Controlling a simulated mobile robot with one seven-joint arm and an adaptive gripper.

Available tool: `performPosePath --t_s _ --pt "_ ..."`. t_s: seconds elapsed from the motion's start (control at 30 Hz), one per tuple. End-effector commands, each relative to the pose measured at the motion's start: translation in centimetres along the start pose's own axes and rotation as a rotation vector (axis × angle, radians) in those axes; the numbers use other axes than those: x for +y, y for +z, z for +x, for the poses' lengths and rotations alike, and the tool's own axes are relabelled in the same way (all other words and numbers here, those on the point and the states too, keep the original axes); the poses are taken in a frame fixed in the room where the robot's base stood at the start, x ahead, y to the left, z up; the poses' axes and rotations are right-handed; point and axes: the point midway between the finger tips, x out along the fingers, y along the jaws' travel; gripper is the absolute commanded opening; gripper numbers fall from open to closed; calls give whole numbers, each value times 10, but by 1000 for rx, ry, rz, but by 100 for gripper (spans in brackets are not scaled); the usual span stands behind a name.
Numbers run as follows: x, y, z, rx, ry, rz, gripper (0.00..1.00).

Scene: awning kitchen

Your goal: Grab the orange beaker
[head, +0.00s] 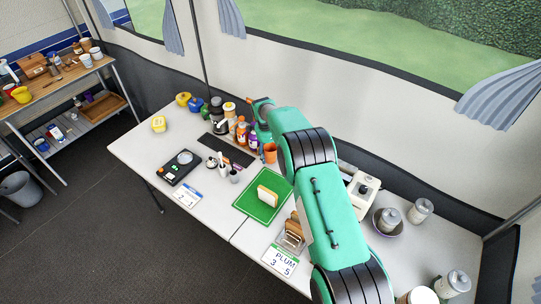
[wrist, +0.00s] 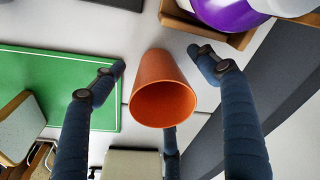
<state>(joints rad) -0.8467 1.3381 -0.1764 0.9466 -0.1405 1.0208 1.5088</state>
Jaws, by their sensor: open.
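The orange beaker (head: 270,153) stands on the white table, just left of my arm in the head view. In the wrist view the orange beaker (wrist: 162,90) is in the middle, its open mouth towards the camera, and it looks empty. My gripper (wrist: 158,59) is open, with dark fingers to the left and right of the beaker and another finger below it. Gaps show between the left and right fingers and the beaker; whether the lower finger touches it I cannot tell.
A green board (head: 248,205) with a block on it lies left of the beaker, near my left finger. A brown tray (wrist: 240,40) with a purple item is close to my right finger. Bottles (head: 241,133) stand behind the beaker. A white appliance (head: 363,188) is beyond my arm.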

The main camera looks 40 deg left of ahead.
Motion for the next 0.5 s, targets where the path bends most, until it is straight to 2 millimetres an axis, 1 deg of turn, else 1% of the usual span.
performPosePath --t_s 0.37,0.4,0.47,0.5 --pt "0 0 0 0 1 0 74" --pt "0 0 0 0 1 0 72" --pt "0 0 0 0 1 0 60" --pt "0 0 0 0 1 0 52"
